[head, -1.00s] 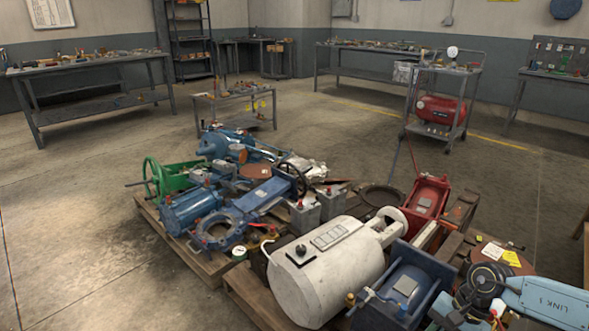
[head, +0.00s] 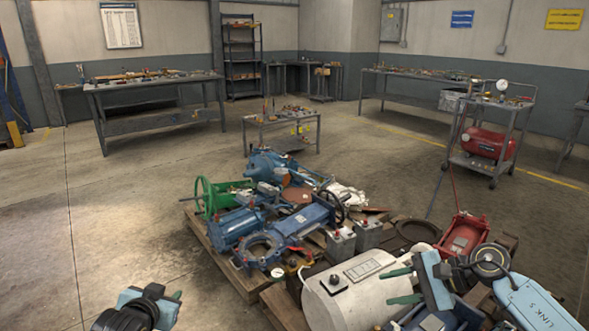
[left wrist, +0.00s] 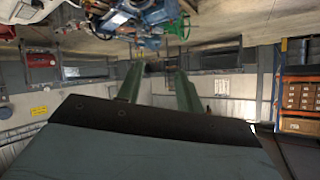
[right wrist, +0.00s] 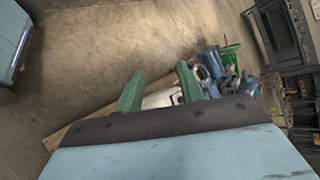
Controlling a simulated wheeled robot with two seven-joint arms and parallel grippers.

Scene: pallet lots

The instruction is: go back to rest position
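My left gripper (head: 160,302) is at the bottom left of the head view, above bare floor. Its two green fingers stand apart and empty in the left wrist view (left wrist: 158,82). My right gripper (head: 388,287) is at the lower right of the head view, in front of the white tank (head: 340,296) in the picture. Its green fingers point left, spread with nothing between them. They also show apart in the right wrist view (right wrist: 158,86).
Pallets hold a blue valve body (head: 265,246), a green handwheel (head: 205,198), a red machine part (head: 463,236) and other parts. A small table (head: 283,122), workbenches and a cart with a red compressor (head: 487,142) stand behind. The floor at left is clear.

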